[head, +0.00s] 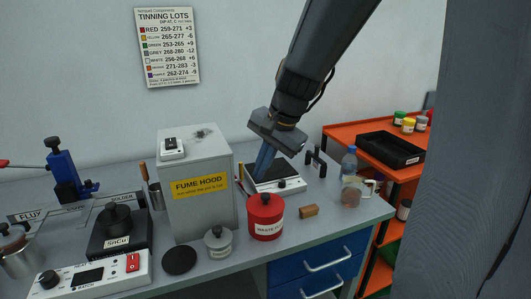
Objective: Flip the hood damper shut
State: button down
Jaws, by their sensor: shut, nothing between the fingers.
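The fume hood (197,205) is a grey box with a yellow label, standing on the bench left of my gripper. On its top sits a small white unit with a black top part (172,147); I cannot tell for sure whether this is the damper, or its position. My gripper (262,172) is shut and empty. It points down over a white device with a dark panel (290,184), just right of the hood. Whether the fingertips touch anything is not clear.
A red waste pot (265,216) stands in front of my gripper, with a grey lidded pot (218,242) and a brown block (309,211) nearby. A water bottle (348,164) is to the right. A soldering pot (119,232) and blue press (65,172) stand left. An orange cart (350,134) is behind right.

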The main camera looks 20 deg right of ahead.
jog(key=shift+w+a+r+p, duration=0.1)
jog(key=shift+w+a+p, duration=0.1)
jog(key=shift+w+a, duration=0.5)
jog(key=shift+w+a+r+p, duration=0.1)
jog(key=shift+w+a+p, duration=0.2)
jog(key=shift+w, duration=0.55)
jog(key=shift+w+r+p, duration=0.1)
jog(key=shift+r+p, duration=0.05)
jog(key=shift+p, duration=0.4)
